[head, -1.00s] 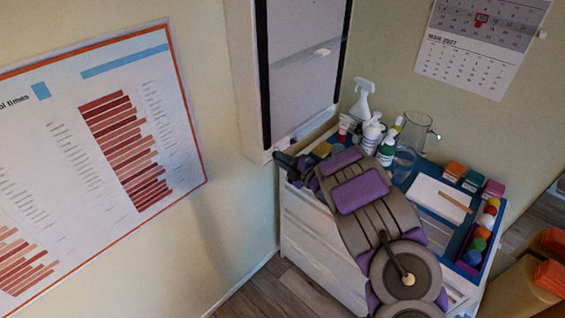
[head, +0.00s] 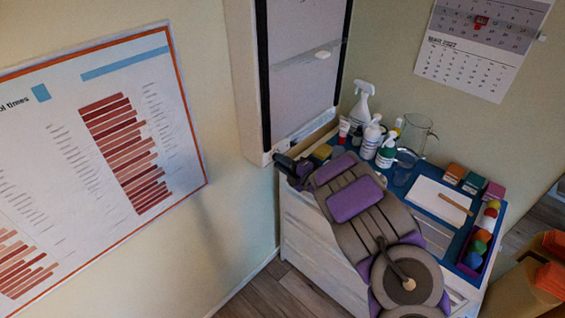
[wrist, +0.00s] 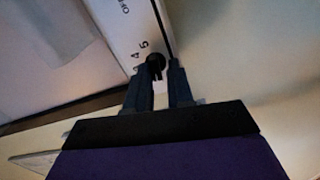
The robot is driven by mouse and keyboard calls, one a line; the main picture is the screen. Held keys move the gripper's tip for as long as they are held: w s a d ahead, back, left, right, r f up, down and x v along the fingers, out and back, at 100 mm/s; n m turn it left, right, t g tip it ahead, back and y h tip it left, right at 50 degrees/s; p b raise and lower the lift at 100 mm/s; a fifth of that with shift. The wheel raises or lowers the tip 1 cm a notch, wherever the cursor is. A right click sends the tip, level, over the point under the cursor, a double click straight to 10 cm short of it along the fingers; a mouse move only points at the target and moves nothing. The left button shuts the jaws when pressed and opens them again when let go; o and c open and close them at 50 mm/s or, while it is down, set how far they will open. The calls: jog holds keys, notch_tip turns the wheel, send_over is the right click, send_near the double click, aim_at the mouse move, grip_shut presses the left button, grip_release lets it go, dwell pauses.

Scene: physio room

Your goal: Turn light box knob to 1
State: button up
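The light box (head: 305,85) is a tall white panel with a black-edged frame, mounted on the wall in the head view. In the wrist view, its pale edge strip (wrist: 118,18) carries the markings OFF, 4 and 5. The black knob (wrist: 155,66) sits at the end of this strip, and its other markings cannot be made out. My gripper (wrist: 160,72) has its two fingers apart, one on each side of the knob; whether they touch it is unclear. In the head view my gripper (head: 282,161) is at the box's lower corner, and the knob is hard to make out.
Below the box stands a white cabinet (head: 305,232) with a blue top. It holds a spray bottle (head: 362,102), pump bottles, a glass jug (head: 416,133), a white board and a tray of coloured balls. A framed poster (head: 100,150) hangs left.

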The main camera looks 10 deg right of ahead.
jog(key=o, duration=0.3)
jog(key=shift+r, duration=0.1)
jog(key=shift+p+v, duration=1.85)
jog(key=shift+v, duration=6.85)
jog(key=shift+d, duration=0.1)
